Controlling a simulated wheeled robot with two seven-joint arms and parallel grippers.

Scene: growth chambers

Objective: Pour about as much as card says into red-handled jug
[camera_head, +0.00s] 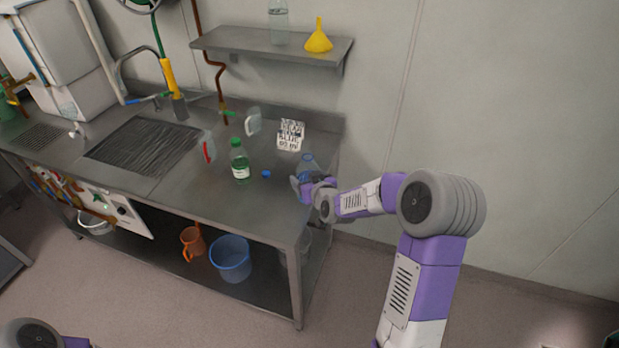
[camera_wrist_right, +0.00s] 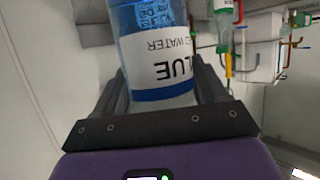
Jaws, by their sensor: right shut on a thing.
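My right gripper (camera_head: 305,187) is shut on a clear bottle of blue liquid (camera_head: 308,164) at the counter's right end. In the right wrist view, the bottle (camera_wrist_right: 155,45) sits between the fingers (camera_wrist_right: 160,88), its label reading "BLUE" and "WATER" upside down. I cannot tell whether its base touches the counter. The red-handled jug (camera_head: 209,147) stands left of the green bottle, near the sink. The white card (camera_head: 290,135) stands behind the held bottle, its print too small to read surely. My left gripper is out of view.
A green bottle (camera_head: 239,161) and a small blue cap (camera_head: 266,174) are on the steel counter (camera_head: 215,195) between jug and gripper. A pale-handled jug (camera_head: 253,121) stands behind. A shelf (camera_head: 265,42) holds a yellow funnel (camera_head: 319,37) and clear bottle (camera_head: 278,22).

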